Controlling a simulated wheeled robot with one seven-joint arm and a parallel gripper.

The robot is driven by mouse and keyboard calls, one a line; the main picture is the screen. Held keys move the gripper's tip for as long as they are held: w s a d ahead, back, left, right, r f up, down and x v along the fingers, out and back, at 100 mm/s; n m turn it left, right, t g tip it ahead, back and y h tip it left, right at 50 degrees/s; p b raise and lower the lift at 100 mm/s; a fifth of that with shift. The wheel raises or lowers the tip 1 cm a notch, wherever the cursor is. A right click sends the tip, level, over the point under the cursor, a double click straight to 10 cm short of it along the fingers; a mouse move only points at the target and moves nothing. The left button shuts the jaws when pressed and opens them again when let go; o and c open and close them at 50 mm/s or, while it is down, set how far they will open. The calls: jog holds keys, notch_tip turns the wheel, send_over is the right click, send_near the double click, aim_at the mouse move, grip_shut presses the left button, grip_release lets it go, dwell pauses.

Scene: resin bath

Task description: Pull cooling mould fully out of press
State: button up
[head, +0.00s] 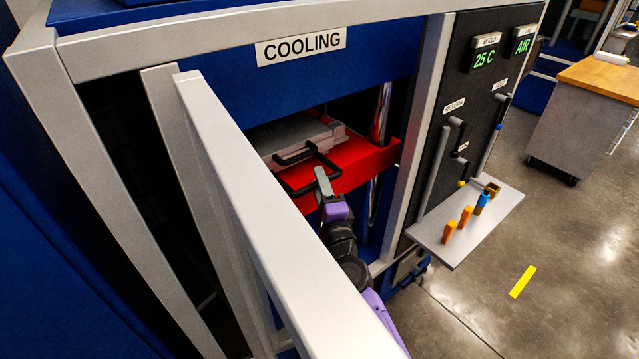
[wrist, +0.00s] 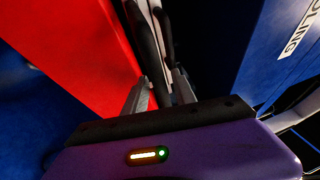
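The cooling mould (head: 292,135) is a grey metal block lying on the red platen (head: 350,168) inside the press, under the "COOLING" sign. Its back is hidden in the opening. Black handles (head: 290,190) stick out at its front. My gripper (head: 322,178) is at the front handle, low in the press opening. In the wrist view the black handle (wrist: 154,45) runs down between the two grey fingers of my gripper (wrist: 160,80). The fingers stand close together on either side of it, shut on it. The red platen (wrist: 75,45) fills the left of that view.
A light grey frame bar (head: 270,220) crosses close in front of the opening. A chrome column (head: 380,112) stands right of the mould. A shelf (head: 470,225) with orange and blue pieces juts out at right.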

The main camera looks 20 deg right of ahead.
grip_shut()
jog(key=shift+f, duration=0.1)
dwell(1.1)
